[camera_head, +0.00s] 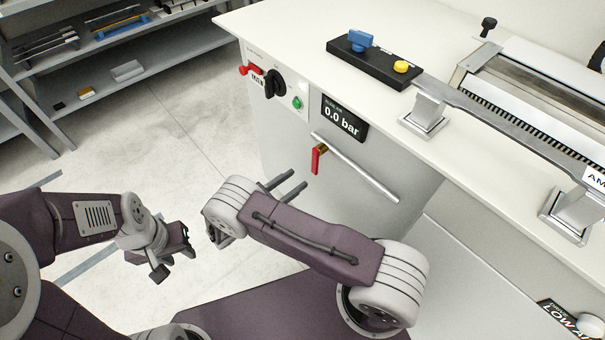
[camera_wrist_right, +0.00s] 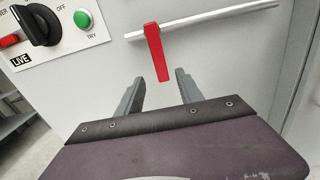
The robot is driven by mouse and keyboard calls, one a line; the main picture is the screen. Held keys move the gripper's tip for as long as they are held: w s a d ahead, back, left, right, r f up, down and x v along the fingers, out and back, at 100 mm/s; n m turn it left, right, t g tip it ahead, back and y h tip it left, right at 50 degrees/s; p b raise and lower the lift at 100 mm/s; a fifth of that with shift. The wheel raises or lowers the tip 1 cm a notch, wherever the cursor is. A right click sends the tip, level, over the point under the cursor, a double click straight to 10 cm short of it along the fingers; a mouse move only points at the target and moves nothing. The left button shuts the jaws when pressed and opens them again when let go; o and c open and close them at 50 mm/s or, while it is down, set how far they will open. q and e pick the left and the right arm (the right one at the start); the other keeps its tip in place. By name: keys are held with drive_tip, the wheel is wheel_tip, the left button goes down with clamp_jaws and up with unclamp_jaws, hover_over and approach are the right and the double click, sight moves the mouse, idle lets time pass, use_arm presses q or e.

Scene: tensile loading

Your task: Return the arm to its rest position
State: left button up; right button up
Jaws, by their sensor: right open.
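My right gripper (camera_head: 290,184) reaches toward the front of the white cabinet (camera_head: 385,235). In the right wrist view its two fingers (camera_wrist_right: 157,92) stand apart with nothing between them. A red lever (camera_wrist_right: 156,52) hangs beyond the fingertips, apart from them; it also shows in the head view (camera_head: 316,160), on a grey pipe (camera_head: 358,170). My left gripper (camera_head: 175,255) hangs low over the floor at the left, away from the cabinet. Its jaws are small and seen at an angle, so their opening is unclear. I see nothing held in it.
The cabinet front carries a black rotary knob (camera_head: 274,84), a green button (camera_head: 297,102) and a display (camera_head: 343,117) reading 0.0 bar. A long metal specimen (camera_head: 480,108) and a black control box (camera_head: 375,62) are on top. Shelves (camera_head: 80,50) stand at back left; floor between is clear.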

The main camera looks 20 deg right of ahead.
idle(0.5)
drive_tip(key=s+d+r+m+g+y, duration=0.1)
drive_tip(key=s+d+m+g+y, duration=0.2)
drive_tip(key=s+m+g+y, duration=0.3)
drive_tip(key=s+d+r+m+g+y, duration=0.2)
drive_tip(key=s+d+m+g+y, duration=0.15)
drive_tip(key=s+m+y, duration=0.35)
wheel_tip(320, 180, up, 24)
drive_tip(key=s+a+m+t+y+p, duration=0.1)
drive_tip(key=m+p, duration=0.8)
drive_tip(key=p, duration=1.1)
drive_tip(key=a+t+y, duration=0.1)
drive_tip(key=t+y, duration=0.1)
drive_tip(key=shift+s+a+r+m+t+y+p, duration=0.2)
drive_tip(key=shift+s+a+m+t+y+p, duration=0.1)
drive_tip(key=shift+s+a+t+y+p, duration=0.1)
drive_tip(key=shift+s+d, duration=0.1)
